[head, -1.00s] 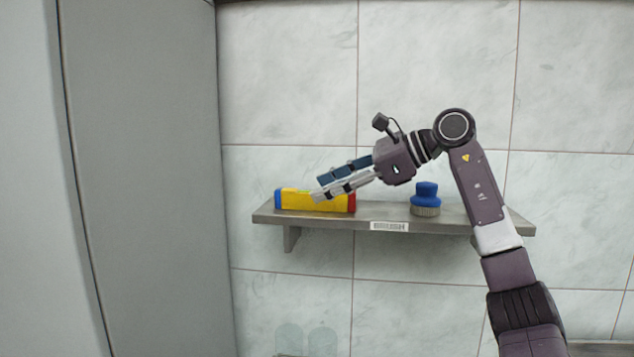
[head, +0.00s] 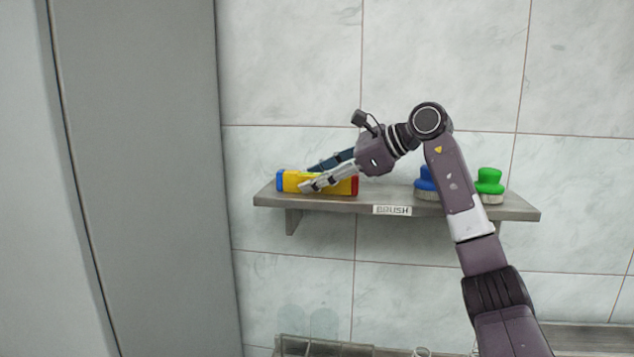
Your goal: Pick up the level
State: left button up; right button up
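The level (head: 290,181) is a yellow block with a blue left end and a red right end. It lies on the left part of a grey wall shelf (head: 335,201). My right gripper (head: 308,178) reaches in from the right, with one finger in front of the level and the other behind or above it. The fingers are apart, and I see no firm hold on the level. The near finger covers part of its front face. My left gripper is not in view.
A blue brush (head: 425,184) and a green brush (head: 489,184) stand on the right part of the shelf, the blue one partly behind my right arm. A label reading BRUSH (head: 392,210) is on the shelf edge. A tall grey panel (head: 150,180) stands at the left.

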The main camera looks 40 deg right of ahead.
jog(key=shift+s, duration=0.1)
jog(key=shift+c, duration=0.4)
grip_shut()
